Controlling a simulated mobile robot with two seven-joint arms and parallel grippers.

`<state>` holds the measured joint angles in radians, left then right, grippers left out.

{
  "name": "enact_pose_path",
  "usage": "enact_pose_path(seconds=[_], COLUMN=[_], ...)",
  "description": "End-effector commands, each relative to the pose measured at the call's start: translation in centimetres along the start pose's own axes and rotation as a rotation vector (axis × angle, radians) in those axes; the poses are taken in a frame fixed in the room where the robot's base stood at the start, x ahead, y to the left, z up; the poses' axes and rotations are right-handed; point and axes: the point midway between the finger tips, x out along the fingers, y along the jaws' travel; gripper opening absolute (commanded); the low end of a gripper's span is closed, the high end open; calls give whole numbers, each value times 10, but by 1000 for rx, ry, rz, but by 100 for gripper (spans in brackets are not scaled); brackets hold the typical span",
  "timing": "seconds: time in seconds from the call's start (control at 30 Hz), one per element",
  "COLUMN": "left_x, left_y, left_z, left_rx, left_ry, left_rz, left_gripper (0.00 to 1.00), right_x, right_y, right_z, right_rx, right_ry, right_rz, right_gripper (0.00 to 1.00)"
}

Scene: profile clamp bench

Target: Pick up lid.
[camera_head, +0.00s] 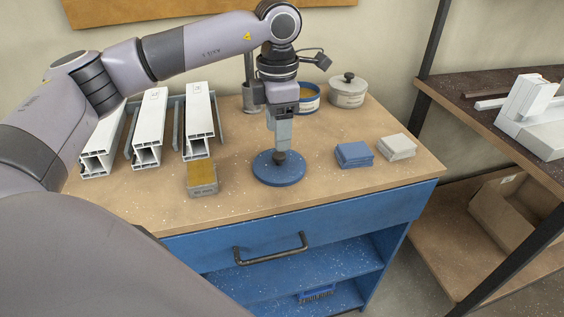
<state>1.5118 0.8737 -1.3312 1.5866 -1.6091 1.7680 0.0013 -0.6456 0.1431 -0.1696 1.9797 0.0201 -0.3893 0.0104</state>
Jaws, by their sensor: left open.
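A round blue lid (291,174) with a dark knob lies flat on the bench top, near the middle. My left gripper (281,151) points straight down over it, with its open fingers at the knob. The picture does not show clearly whether the fingers touch the knob. My right gripper is not in view.
Behind stand an open blue-banded tin (309,105) and a grey tin with its own knobbed lid (348,93). White profiles (150,125) lie at left, a yellow-topped block (202,177) left of the lid. Blue pads (354,155) and white pads (396,147) lie right.

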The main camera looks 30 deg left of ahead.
Motion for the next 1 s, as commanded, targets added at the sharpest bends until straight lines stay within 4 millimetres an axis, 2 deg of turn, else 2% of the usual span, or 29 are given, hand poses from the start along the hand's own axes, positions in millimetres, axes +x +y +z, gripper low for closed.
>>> enact_pose_path(seconds=[0.3,0.43,0.63,0.8,0.83,1.0], left_x=[45,53,54,53,53,53], left_y=[0,0,0,0,0,0], left_z=[1,2,2,2,2,2], left_rx=[1,1,1,1,1,1], left_ry=[1,-2,-2,-2,-2,-3], left_rz=[-3,-3,-3,-3,-3,-3], left_gripper=[60,60,60,5,1,1], right_x=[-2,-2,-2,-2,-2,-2], right_y=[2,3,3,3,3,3], right_z=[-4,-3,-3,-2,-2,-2], right_rx=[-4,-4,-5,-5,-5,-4], right_ry=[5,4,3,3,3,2], right_rz=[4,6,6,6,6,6], right_gripper=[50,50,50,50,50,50])
